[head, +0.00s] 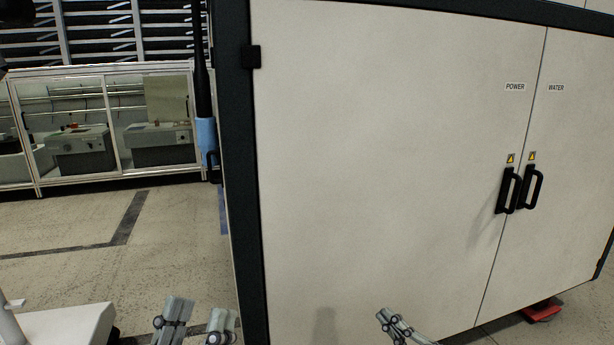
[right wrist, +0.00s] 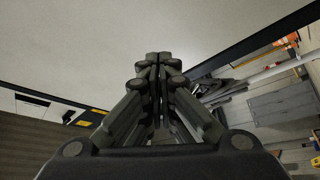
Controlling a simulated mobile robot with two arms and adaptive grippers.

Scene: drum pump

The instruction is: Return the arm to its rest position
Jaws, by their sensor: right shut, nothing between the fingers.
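My left gripper (head: 201,308) is at the bottom of the head view, left of the cabinet's dark corner post. Its two fingers stand apart with floor showing between them, and it is empty. My right gripper (head: 385,315) is at the bottom of the head view, in front of the pale cabinet (head: 390,140). In the right wrist view its fingers (right wrist: 158,60) meet at the tips with nothing between them. The rest of both arms is mostly out of view.
The cabinet's two doors, labelled POWER and WATER, are shut, with black handles (head: 508,190) on the right. A glazed enclosure (head: 100,130) stands at the back left. Speckled floor (head: 70,240) lies open before it. A white object (head: 65,330) is at the lower left.

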